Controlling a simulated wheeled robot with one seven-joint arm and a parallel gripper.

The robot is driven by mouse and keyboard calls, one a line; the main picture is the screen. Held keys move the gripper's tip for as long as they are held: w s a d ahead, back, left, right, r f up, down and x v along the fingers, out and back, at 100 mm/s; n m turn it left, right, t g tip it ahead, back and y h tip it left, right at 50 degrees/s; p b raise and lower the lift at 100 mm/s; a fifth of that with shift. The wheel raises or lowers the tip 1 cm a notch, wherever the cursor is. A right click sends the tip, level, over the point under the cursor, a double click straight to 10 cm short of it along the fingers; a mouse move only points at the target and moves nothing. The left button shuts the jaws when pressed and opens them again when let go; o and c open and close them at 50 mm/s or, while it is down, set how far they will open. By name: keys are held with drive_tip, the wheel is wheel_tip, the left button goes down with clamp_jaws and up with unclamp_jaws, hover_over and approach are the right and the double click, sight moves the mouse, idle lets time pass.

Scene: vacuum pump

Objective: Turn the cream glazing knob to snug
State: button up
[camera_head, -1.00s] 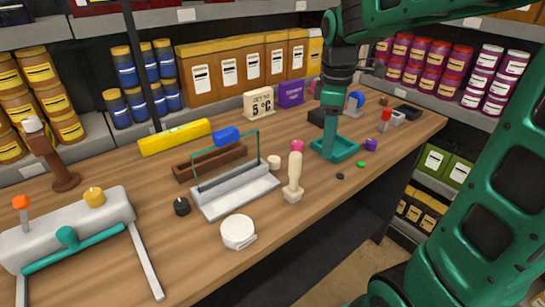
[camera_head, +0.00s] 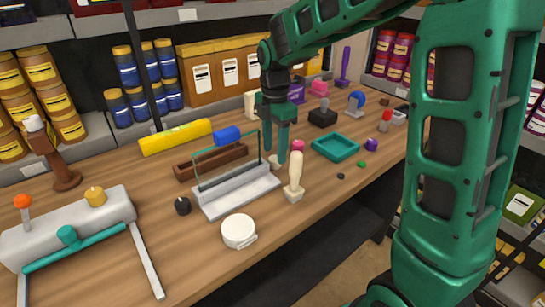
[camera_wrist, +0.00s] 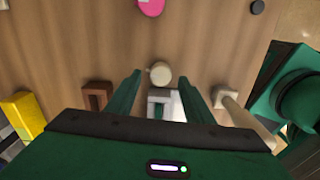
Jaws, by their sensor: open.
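The small round cream knob (camera_wrist: 160,73) shows in the wrist view at the end of the grey-white glazing fixture (camera_head: 236,195). My gripper (camera_head: 276,156) points down over the fixture's far right end. In the wrist view my gripper (camera_wrist: 158,92) is open, one finger to each side, with the knob in line with the gap just beyond the fingertips. I cannot tell whether the fingers are at the knob's height. In the head view the fingers partly hide the knob.
A cream-handled tool (camera_head: 294,178) stands close to the right finger. A brown trough (camera_head: 211,162) lies behind the fixture.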

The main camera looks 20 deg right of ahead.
sight(274, 157)
drive_tip(key=shift+f, duration=1.65)
drive_tip(key=c, duration=1.1)
drive_tip(key=shift+o, duration=0.3)
drive_tip(key=shift+m, duration=0.3)
drive_tip(key=m, duration=0.4)
drive_tip(key=shift+r+m, duration=0.1)
drive_tip(key=shift+m, duration=2)
drive_tip(key=shift+w, duration=0.1)
